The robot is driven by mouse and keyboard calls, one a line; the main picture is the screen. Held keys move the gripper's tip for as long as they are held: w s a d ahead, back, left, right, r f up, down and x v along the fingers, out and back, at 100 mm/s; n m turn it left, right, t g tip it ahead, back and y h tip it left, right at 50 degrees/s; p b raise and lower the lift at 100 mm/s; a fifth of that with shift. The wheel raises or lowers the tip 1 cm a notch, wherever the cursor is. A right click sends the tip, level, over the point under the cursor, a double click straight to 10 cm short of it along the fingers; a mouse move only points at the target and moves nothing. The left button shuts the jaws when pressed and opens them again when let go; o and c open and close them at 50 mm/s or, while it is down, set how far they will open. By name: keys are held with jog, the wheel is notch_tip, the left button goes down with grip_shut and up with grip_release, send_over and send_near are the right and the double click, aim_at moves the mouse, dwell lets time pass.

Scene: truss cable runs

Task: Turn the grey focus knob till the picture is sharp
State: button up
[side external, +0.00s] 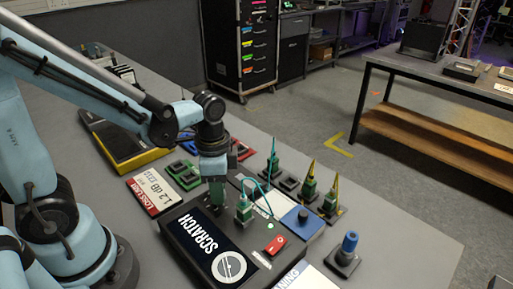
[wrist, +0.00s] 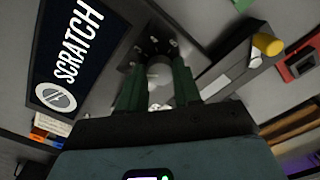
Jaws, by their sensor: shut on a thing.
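A dark device (side external: 180,229) lies on the grey table with its display (side external: 213,246) facing up. The display shows the word SCRATCH and a round symbol with sharp-looking edges; it also shows in the wrist view (wrist: 68,50). My gripper (side external: 216,202) points down over the device, beside the display's upper end. In the wrist view its two green fingers stand on either side of the grey focus knob (wrist: 158,74), and my gripper (wrist: 157,82) is shut on it. In the side view the fingers hide most of the knob.
A green plug (side external: 243,210) with a teal cable stands close to my gripper's right. A red switch (side external: 275,244) is on the device. A blue-and-white box (side external: 303,220), a blue connector (side external: 349,243) and a loss-limit card (side external: 153,192) lie around it. The table's right corner is clear.

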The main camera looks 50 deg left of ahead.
jog(key=o, duration=1)
jog(key=shift+o, duration=0.2)
notch_tip(320, 180, up, 12)
dwell(0.4)
jog(key=f+n+t, duration=0.1)
jog(key=n+t, duration=0.1)
jog(key=a+f+n+t, duration=0.1)
jog(key=n+t, duration=0.1)
jog(key=n, duration=0.1)
jog(key=a+n+t, duration=0.1)
jog(key=n+t, duration=0.2)
jog(key=shift+w+f, duration=0.25)
jog(key=shift+f, duration=0.15)
